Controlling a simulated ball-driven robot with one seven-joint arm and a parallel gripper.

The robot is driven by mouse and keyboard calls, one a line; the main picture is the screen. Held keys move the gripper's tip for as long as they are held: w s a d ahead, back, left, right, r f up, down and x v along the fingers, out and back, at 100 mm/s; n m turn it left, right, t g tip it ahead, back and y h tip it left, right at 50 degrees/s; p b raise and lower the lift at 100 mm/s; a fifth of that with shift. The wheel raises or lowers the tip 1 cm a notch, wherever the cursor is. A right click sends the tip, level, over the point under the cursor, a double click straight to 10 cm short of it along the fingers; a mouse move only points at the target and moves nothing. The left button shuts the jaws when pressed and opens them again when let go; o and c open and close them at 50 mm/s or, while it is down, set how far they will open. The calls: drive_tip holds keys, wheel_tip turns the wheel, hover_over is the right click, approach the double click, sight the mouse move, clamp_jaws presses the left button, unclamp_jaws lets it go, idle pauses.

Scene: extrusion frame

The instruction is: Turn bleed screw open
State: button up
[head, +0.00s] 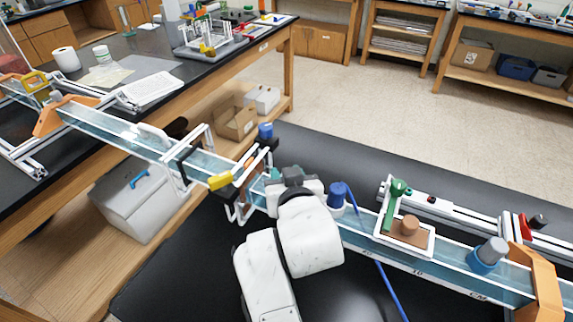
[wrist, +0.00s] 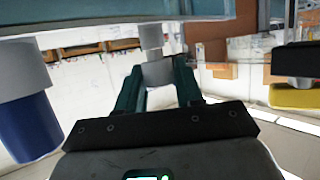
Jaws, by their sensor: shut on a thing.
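My gripper (wrist: 158,70) shows in the wrist view with its two dark green fingers on either side of a small grey piece, probably the bleed screw (wrist: 158,74). The fingers are shut on it. A lighter grey cylinder (wrist: 150,36) stands in line beyond it, against the blue-grey channel. In the head view my white arm covers most of the gripper (head: 290,178), which is at the clear water channel (head: 385,250). The screw is hidden there, and its turn angle cannot be told.
A blue-and-grey cylinder (wrist: 26,105) is close at left in the wrist view; a black and yellow part (wrist: 296,95) is at right. In the head view, a blue cap (head: 335,194) with a blue hose (head: 390,287) is just right of the gripper. The black tabletop (head: 190,285) is clear at front left.

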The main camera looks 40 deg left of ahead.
drive_tip(key=shift+r+n+g+y+p, duration=0.1)
drive_tip(key=shift+n+g+y+p, duration=0.45)
drive_tip(key=shift+n+g+y, duration=0.25)
drive_tip(key=o, duration=1)
drive_tip(key=shift+d, duration=0.1)
drive_tip(key=b+v, duration=0.1)
drive_tip(key=v, duration=0.9)
drive_tip(key=shift+d+r, duration=0.2)
drive_tip(key=shift+d, duration=0.05)
